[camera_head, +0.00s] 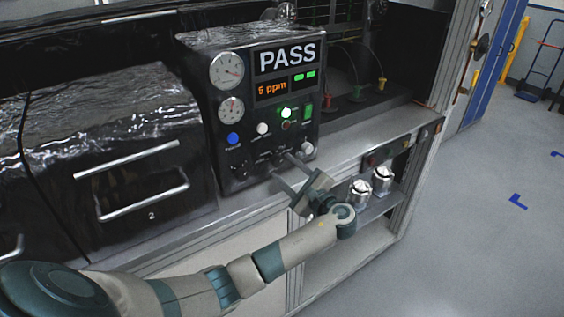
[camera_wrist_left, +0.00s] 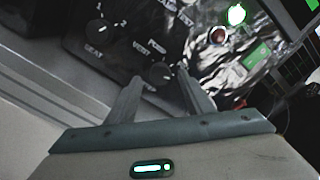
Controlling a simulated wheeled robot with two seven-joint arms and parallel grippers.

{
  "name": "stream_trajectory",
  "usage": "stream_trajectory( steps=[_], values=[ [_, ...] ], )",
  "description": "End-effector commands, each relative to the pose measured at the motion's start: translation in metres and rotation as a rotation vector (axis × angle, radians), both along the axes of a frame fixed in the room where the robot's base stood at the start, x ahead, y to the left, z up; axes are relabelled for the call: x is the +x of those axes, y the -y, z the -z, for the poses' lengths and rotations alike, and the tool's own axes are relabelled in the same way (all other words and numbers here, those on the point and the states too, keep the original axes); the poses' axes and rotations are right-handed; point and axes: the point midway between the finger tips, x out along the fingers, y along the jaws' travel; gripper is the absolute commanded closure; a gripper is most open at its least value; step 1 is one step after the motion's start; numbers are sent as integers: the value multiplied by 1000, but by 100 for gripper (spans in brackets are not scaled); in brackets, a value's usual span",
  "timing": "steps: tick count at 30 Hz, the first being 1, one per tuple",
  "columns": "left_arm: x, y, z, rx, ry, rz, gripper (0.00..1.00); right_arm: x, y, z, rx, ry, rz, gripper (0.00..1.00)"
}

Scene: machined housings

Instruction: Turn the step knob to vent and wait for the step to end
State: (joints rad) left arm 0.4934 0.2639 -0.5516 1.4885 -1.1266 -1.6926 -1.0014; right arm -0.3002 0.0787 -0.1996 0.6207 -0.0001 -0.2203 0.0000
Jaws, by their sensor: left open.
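The black test unit (camera_head: 213,122) has a screen (camera_head: 286,58) reading PASS and a smaller display reading 5 ppm, with green lights lit. The dark step knob (camera_wrist_left: 160,72) is low on its front, by the STEP and VENT labels; I cannot tell where it points. My left gripper (camera_head: 281,165) is open in front of the lower panel. In the left wrist view its fingertips (camera_wrist_left: 160,82) lie to either side of the step knob, and I see no clear contact. My right gripper is not in view.
The seat knob (camera_wrist_left: 103,34) is left of the step knob. A white button (camera_head: 307,148) is just right of the fingers. Two metal housings (camera_head: 360,190) stand on a shelf beside my wrist. A dark drawer cabinet (camera_head: 150,110) is at left. Open floor lies at right.

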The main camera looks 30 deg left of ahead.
Motion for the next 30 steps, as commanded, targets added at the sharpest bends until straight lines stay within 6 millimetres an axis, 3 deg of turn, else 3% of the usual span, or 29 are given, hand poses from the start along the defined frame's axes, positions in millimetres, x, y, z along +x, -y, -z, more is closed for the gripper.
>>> stream_trajectory(
  steps=[6, 17, 18, 23, 30],
  values=[
    [8, -19, -1, 1, 0, -1, 53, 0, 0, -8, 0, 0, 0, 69],
    [10, -22, 0, -1, 1, 1, 53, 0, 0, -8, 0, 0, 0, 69],
    [9, -22, 0, -1, 1, 1, 55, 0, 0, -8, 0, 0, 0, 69],
    [10, -22, 0, -1, 1, 1, 93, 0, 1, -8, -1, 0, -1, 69],
    [9, -22, 1, -3, 6, 1, 94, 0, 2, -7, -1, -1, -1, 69]
  ],
)
